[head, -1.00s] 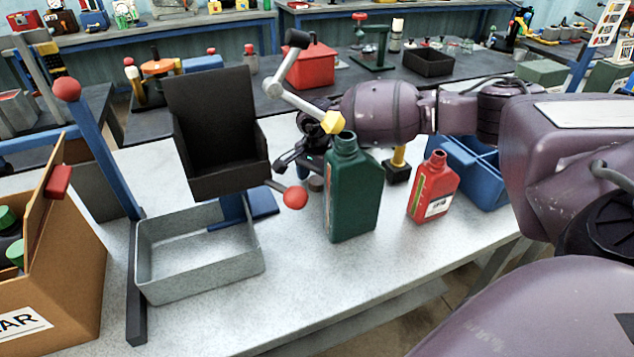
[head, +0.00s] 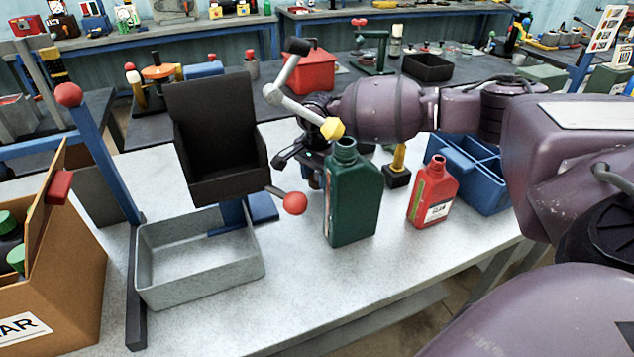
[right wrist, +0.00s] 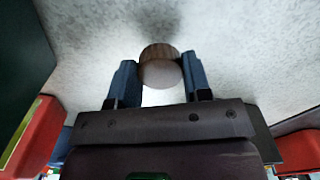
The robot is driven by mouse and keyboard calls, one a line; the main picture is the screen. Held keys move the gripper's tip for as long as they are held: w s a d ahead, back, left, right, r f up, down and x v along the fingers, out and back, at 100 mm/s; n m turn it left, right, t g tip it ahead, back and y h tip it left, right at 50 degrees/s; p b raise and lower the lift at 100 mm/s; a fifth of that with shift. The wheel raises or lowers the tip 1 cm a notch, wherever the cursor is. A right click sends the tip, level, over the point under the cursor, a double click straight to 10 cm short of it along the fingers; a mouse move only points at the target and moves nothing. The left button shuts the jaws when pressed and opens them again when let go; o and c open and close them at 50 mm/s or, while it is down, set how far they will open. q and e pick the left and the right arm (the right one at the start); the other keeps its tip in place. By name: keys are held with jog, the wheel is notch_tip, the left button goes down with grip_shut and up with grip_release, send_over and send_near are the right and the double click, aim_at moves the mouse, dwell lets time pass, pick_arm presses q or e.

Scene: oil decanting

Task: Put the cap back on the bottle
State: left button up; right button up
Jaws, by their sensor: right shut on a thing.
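A dark green bottle (head: 352,200) stands upright on the pale table with its mouth open. A smaller red bottle (head: 432,197) with a white label stands to its right, also open. My right gripper (head: 314,182) is low over the table, behind and left of the green bottle, which partly hides it. In the right wrist view, the right gripper (right wrist: 160,80) has its two blue fingers on either side of a round brownish cap (right wrist: 160,66) and is shut on it. The cap is not clearly seen in the head view. My left gripper is not in view.
A black chute (head: 215,135) with a lever and red ball (head: 295,203) stands left of the green bottle. A grey tray (head: 200,285) is below it. A blue divided bin (head: 480,185) and a yellow-handled tool (head: 398,170) are at right.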

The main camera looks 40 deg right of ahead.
aim_at(317, 178)
notch_tip(317, 178, up, 18)
jog(key=p, duration=0.1)
jog(key=shift+f, duration=0.15)
dwell(0.3)
